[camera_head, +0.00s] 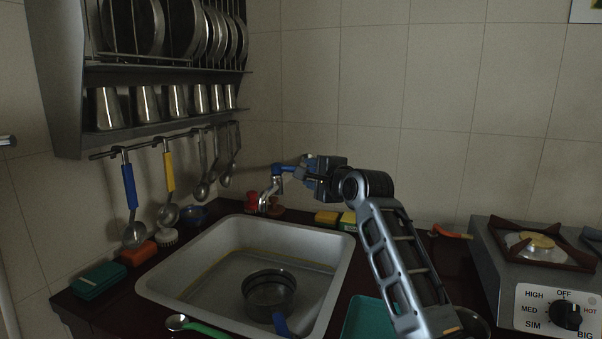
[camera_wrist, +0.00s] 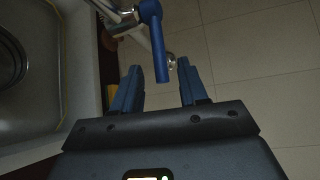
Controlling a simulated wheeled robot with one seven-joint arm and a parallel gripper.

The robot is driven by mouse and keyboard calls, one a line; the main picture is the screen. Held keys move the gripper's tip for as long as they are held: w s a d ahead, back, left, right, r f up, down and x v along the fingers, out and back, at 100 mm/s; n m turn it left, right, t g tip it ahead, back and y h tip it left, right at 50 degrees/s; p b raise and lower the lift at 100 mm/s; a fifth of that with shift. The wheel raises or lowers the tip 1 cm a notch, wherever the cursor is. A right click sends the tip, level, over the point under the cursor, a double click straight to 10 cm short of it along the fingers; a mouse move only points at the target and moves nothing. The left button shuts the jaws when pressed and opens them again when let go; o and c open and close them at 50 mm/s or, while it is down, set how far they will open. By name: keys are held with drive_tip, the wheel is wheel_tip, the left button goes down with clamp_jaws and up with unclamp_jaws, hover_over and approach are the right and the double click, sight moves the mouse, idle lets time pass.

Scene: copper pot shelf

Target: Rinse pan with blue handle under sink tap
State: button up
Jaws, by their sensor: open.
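The pan (camera_head: 268,290) sits in the sink basin (camera_head: 205,283), its blue handle (camera_head: 281,325) pointing to the front. Part of the pan shows at the left edge of the wrist view (camera_wrist: 10,60). The tap (camera_head: 268,190) stands at the back of the sink and has a blue lever (camera_wrist: 155,40). My gripper (camera_head: 285,170) is at the tap, above the back rim of the sink. In the wrist view my gripper (camera_wrist: 157,80) is open, with the lower end of the blue lever between and just beyond its fingertips. No water shows.
A rack (camera_head: 165,72) with plates and steel cups hangs on the left wall, with ladles below it. A green box (camera_head: 98,281) and sponges lie left of the sink. A stove (camera_head: 540,275) stands at the right. Yellow sponges (camera_head: 327,217) lie behind the sink.

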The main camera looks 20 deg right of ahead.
drive_tip(key=shift+x, duration=2.8)
clamp_jaws()
